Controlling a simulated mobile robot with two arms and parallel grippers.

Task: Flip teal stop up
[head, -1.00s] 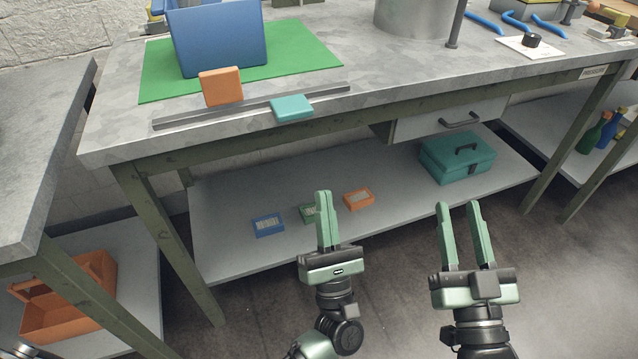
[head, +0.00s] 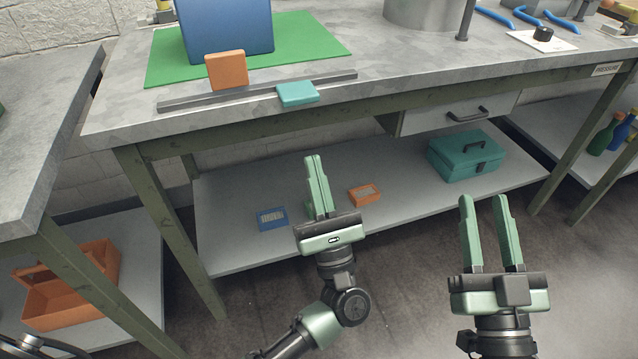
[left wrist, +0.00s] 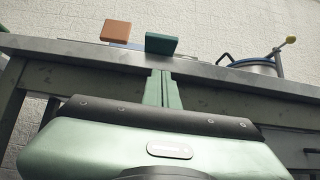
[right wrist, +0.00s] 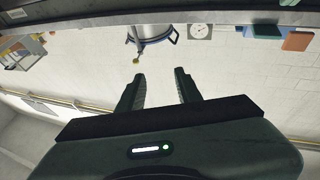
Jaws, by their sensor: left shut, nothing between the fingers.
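The teal stop (head: 297,93) lies flat on the grey rail at the bench's front edge, reaching out toward me. In the left wrist view the teal stop (left wrist: 161,43) shows above the fingertips, at the bench edge. The orange stop (head: 227,70) beside it stands upright on the same rail. My left gripper (head: 315,160) is shut and empty, below and in front of the teal stop, apart from it. My right gripper (head: 483,200) is open and empty, in front of the bench at the right.
A blue box (head: 225,30) stands on a green mat (head: 315,40) behind the rail (head: 190,102). Below, the lower shelf (head: 225,245) holds small blue and orange boxes and a teal toolbox (head: 466,155). A drawer (head: 455,113) hangs under the bench top.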

